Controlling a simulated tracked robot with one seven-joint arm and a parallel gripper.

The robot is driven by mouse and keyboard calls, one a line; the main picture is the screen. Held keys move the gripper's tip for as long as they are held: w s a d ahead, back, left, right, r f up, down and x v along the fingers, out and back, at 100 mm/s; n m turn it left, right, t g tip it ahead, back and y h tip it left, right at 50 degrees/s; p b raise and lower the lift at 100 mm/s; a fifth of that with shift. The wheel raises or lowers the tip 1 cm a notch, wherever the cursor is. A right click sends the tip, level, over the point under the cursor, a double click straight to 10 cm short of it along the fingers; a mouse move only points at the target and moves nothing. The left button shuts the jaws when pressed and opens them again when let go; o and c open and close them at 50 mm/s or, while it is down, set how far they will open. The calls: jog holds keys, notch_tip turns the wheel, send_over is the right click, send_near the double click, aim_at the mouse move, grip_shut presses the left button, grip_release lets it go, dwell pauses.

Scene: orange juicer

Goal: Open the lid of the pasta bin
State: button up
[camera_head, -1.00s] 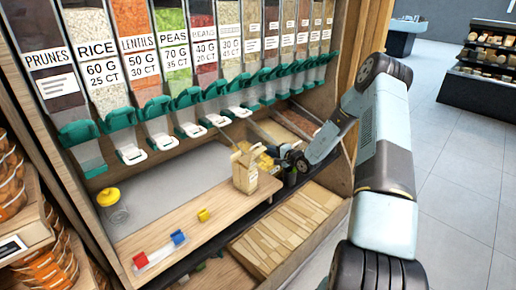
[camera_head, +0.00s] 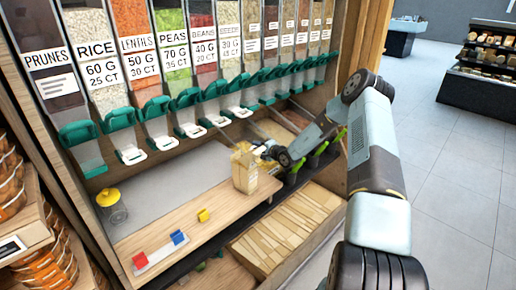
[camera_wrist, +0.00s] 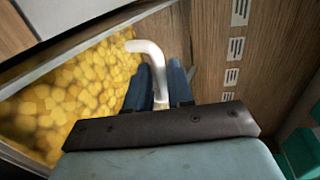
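The pasta bin's yellow contents (camera_wrist: 65,95) fill the left of the wrist view. In the head view, a patch of yellow (camera_head: 241,147) shows behind the paper bag, partly hidden by it and my arm. My gripper (camera_head: 266,150) is at the bin, just behind and right of the bag. In the wrist view, the blue fingers of my gripper (camera_wrist: 163,72) stand close on both sides of a white curved handle (camera_wrist: 148,48) and appear shut on it. I cannot make out the lid's edges or how far it is raised.
A paper bag (camera_head: 257,177) stands on the wooden shelf (camera_head: 192,207), close by my gripper. Yellow, blue and red pieces and a yellow-lidded jar (camera_head: 113,212) are farther left. Dispensers with green levers (camera_head: 187,98) hang above. Open floor (camera_head: 455,190) lies to the right.

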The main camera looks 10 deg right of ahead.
grip_shut()
jog(key=shift+a, duration=0.1)
dwell(0.3)
jog(key=shift+w+a+r, duration=0.15)
jog(key=shift+w+a, duration=0.1)
jog(key=shift+w, duration=0.3)
jog(key=shift+o, duration=0.2)
grip_release()
